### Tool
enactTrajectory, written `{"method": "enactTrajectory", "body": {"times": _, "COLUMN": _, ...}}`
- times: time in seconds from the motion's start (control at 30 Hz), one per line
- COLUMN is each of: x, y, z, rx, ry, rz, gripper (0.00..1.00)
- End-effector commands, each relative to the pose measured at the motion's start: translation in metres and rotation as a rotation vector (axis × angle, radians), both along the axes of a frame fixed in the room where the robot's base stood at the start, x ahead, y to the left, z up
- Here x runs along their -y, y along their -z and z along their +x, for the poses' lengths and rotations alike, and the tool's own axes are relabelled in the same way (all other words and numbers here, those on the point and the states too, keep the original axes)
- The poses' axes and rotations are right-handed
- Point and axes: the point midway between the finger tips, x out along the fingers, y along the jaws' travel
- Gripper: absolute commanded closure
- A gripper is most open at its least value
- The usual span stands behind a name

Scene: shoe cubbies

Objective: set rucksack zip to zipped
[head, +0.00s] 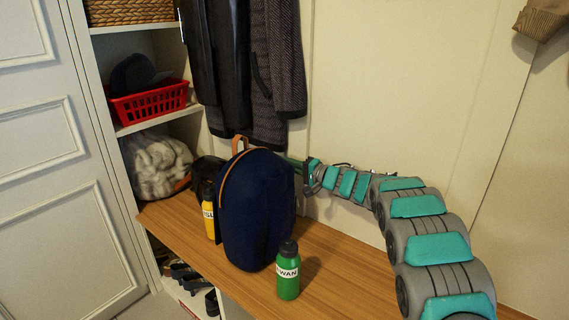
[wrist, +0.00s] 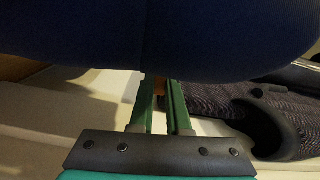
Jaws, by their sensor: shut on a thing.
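The navy rucksack (head: 258,210) stands upright on the wooden bench, with a tan top handle (head: 240,144) and a tan line curving along its upper edge. Its underside or side fills the top of the wrist view (wrist: 160,40). In the head view my arm reaches in from the right, and the fingertips are hidden behind the rucksack. How far the zip is closed cannot be seen.
A green bottle (head: 288,272) stands in front of the rucksack and a yellow bottle (head: 209,222) at its left. Coats (head: 275,60) hang behind. Shelves at left hold a red basket (head: 150,103) and a stuffed bag (head: 156,165). The bench (head: 330,270) is clear at right.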

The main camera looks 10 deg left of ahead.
Motion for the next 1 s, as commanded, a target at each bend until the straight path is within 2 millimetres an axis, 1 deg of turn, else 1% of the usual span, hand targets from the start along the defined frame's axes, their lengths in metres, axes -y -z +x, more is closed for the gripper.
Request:
{"method": "enactTrajectory", "body": {"times": 0.07, "x": -0.001, "y": 0.002, "z": -0.001, "rx": -0.003, "ry": -0.002, "rz": -0.002, "gripper": 1.00}}
{"method": "enactTrajectory", "body": {"times": 0.1, "x": -0.001, "y": 0.002, "z": -0.001, "rx": -0.002, "ry": -0.002, "rz": -0.003, "gripper": 0.84}}
{"method": "enactTrajectory", "body": {"times": 0.37, "x": -0.001, "y": 0.002, "z": 0.000, "rx": -0.001, "ry": -0.001, "rz": -0.002, "gripper": 0.55}}
{"method": "enactTrajectory", "body": {"times": 0.4, "x": 0.000, "y": 0.002, "z": 0.000, "rx": -0.001, "ry": -0.001, "rz": -0.002, "gripper": 0.54}}
{"method": "enactTrajectory", "body": {"times": 0.63, "x": 0.000, "y": 0.001, "z": 0.000, "rx": -0.001, "ry": 0.000, "rz": -0.002, "gripper": 0.54}}
{"method": "enactTrajectory", "body": {"times": 0.73, "x": 0.004, "y": 0.001, "z": -0.001, "rx": 0.000, "ry": 0.000, "rz": -0.002, "gripper": 0.54}}
{"method": "enactTrajectory", "body": {"times": 0.87, "x": 0.015, "y": 0.001, "z": -0.005, "rx": 0.000, "ry": 0.002, "rz": -0.002, "gripper": 0.54}}
{"method": "enactTrajectory", "body": {"times": 1.0, "x": 0.034, "y": 0.002, "z": -0.015, "rx": -0.004, "ry": 0.001, "rz": -0.001, "gripper": 0.54}}
